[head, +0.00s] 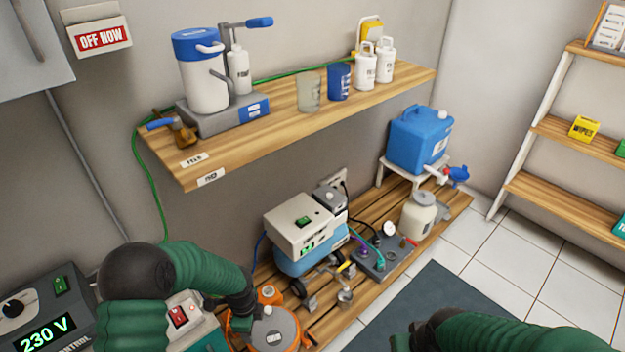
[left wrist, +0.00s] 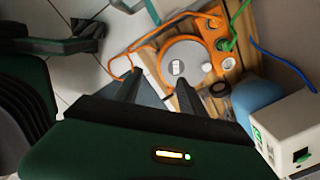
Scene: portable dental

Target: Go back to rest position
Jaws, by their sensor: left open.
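My left arm comes in at the lower left of the head view and reaches down to an orange and grey round unit (head: 275,328). In the left wrist view my left gripper (left wrist: 158,90) is open, with its two dark fingers apart and nothing between them. The round grey lid (left wrist: 186,66) of the orange unit lies beyond the fingertips; I cannot tell whether they touch it. My right arm (head: 520,332) shows only in part at the bottom edge of the head view, and its gripper is out of the picture.
A wall shelf (head: 290,118) with a pump, cups and bottles overhangs the slatted wooden platform (head: 372,285). The platform holds a white and blue machine (head: 305,232) and a blue canister (head: 420,138). A 230 V control box (head: 45,305) stands at the lower left.

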